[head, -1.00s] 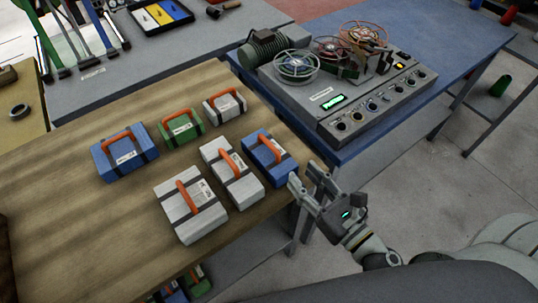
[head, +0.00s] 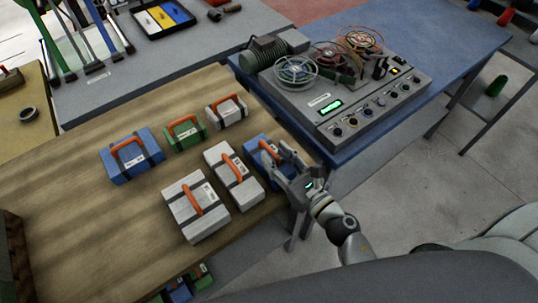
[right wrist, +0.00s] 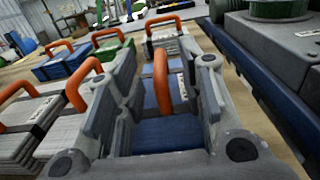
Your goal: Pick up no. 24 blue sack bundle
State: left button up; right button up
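Two blue sack bundles with orange handles and dark straps are on the wooden table. One blue bundle (head: 116,166) is at the left of the group. The other blue bundle (head: 254,144) is at the right edge, partly hidden by my right gripper (head: 279,158). The number labels are too small to read. In the right wrist view, my right gripper (right wrist: 164,72) is open. Its fingers stand on either side of the right blue bundle's orange handle (right wrist: 161,88), with a gap on both sides. The blue top (right wrist: 170,133) shows below the handle. My left gripper is not in view.
Two white bundles (head: 196,206) (head: 222,158) lie close left of the right blue bundle. A green bundle (head: 173,141) and a smaller white one (head: 219,116) are behind. A grey machine with dials (head: 345,123) stands on the blue table beyond. The wooden table's left part is bare.

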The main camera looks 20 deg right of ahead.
jog(key=shift+x, duration=0.85)
jog(key=shift+s, duration=0.1)
grip_shut()
